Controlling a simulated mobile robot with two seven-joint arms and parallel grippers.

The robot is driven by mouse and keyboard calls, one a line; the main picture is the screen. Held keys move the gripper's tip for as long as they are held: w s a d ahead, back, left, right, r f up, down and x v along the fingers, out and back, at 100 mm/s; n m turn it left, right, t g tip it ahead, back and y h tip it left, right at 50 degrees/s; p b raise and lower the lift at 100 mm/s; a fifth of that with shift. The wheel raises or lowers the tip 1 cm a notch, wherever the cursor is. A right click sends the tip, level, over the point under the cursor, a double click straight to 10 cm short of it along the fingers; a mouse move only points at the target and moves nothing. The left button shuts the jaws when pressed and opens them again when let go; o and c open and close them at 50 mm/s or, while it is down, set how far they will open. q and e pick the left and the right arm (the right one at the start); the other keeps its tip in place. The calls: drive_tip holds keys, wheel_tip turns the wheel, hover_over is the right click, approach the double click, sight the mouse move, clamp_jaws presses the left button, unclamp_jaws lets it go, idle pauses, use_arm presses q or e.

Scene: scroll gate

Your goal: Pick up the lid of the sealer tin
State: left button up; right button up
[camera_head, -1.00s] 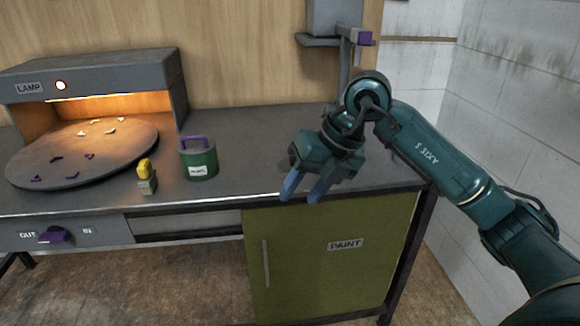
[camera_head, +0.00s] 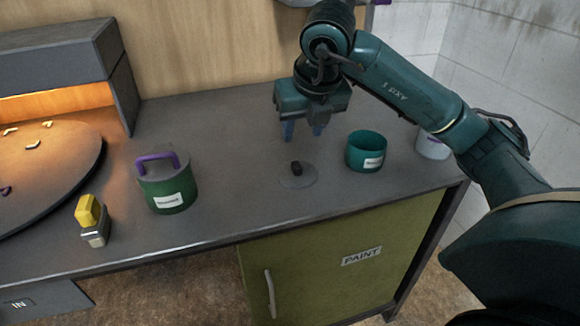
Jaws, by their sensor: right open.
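A green tin (camera_head: 168,192) with a purple handle (camera_head: 157,160) on top stands upright on the grey counter; its white label is too small to read. An open teal tin (camera_head: 366,153) with a white label, also unreadable, stands further right. A flat grey disc with a dark knob (camera_head: 297,169), which looks like a lid, lies on the counter left of the teal tin. I cannot tell which tin is the sealer. My right gripper (camera_head: 303,132) is open and empty, fingers pointing down, above and behind the disc. My left gripper is out of view.
A yellow-topped grey block (camera_head: 92,221) stands near the front edge, left of the green tin. The round plate (camera_head: 75,175) under the lamp hood (camera_head: 60,60) fills the left. A whitish pot (camera_head: 431,146) is partly behind my right arm. The counter (camera_head: 238,165) between is clear.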

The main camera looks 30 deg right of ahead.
sight(297, 165)
drive_tip(key=x, duration=1.1)
drive_tip(key=shift+s+d+f, duration=0.1)
drive_tip(key=shift+s+f, duration=0.05)
drive_tip(key=shift+s, duration=0.2)
clamp_jaws()
